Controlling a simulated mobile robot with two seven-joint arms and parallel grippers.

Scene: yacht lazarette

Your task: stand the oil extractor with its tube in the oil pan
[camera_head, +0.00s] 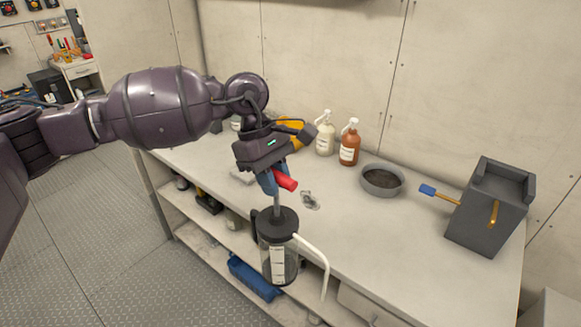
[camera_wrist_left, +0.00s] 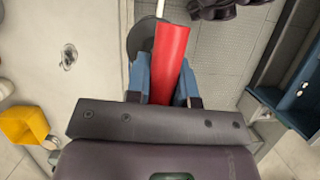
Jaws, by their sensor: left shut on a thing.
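The oil extractor (camera_head: 275,252) is a clear canister with a black lid, a red T-handle (camera_head: 285,180) and a white tube (camera_head: 316,262) bending out and down to the right. My left gripper (camera_head: 270,183) is shut on the red handle, and the extractor hangs upright in front of the bench's front edge. In the left wrist view the red handle (camera_wrist_left: 170,60) sits between the blue fingers, with the black lid partly hidden behind it. The oil pan (camera_head: 381,181) is a round grey dish with dark contents on the bench, right of the extractor. My right gripper is not in view.
Two pump bottles, white (camera_head: 325,136) and brown (camera_head: 349,144), stand left of the pan. A dark grey block (camera_head: 489,207) with a blue-tipped brush (camera_head: 438,194) is to its right. A crumpled grey rag (camera_head: 310,200) lies on the bench (camera_head: 365,248). The bench's front right is clear.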

